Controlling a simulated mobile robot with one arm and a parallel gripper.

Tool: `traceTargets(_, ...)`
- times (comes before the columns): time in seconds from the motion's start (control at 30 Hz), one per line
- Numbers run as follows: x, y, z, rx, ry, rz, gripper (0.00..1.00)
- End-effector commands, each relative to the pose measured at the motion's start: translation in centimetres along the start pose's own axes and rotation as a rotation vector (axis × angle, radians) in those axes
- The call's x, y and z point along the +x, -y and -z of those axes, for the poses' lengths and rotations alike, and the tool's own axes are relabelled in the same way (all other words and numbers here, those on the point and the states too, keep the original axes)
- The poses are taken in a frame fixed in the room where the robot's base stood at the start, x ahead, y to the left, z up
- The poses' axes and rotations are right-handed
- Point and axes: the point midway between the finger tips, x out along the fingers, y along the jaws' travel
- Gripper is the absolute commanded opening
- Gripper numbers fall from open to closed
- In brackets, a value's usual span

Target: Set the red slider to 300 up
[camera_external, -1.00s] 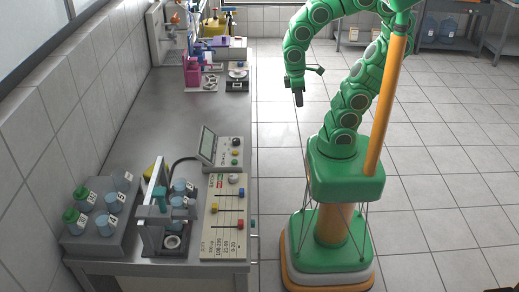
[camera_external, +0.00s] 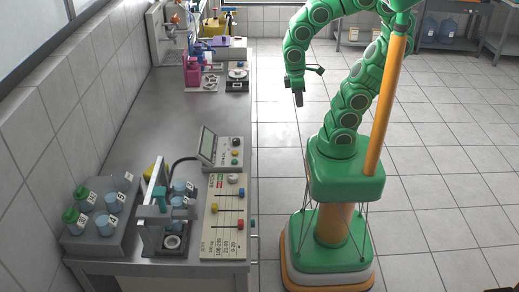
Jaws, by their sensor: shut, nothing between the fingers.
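The red slider knob (camera_external: 239,224) sits low on its track, at the right of the cream slider panel (camera_external: 222,245) at the bench's front right. A blue knob (camera_external: 240,194) and a yellow knob (camera_external: 214,208) sit on the other tracks, higher up. Printed number ranges show at the panel's near end, too small to read surely. My gripper (camera_external: 299,99) hangs pointing down over the floor, right of the bench and well beyond the panel. It is shut and empty, touching nothing.
A control box with a tilted screen (camera_external: 207,145) stands just behind the panel. Left of the panel are a metal frame device (camera_external: 160,235) and a rack with several lidded jars (camera_external: 100,245). Pink and purple equipment (camera_external: 193,72) stands at the far end. The bench middle (camera_external: 165,115) is clear.

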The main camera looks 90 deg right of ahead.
Motion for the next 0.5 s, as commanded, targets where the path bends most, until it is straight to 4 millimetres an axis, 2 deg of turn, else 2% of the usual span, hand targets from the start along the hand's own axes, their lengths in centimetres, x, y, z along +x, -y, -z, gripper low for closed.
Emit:
traceTargets(0.27,0.3,-0.2,0.7,-0.081,0.01,-0.046,0.0)
traceTargets(0.5,0.8,-0.3,2.5,-0.258,0.022,-0.145,0.0)
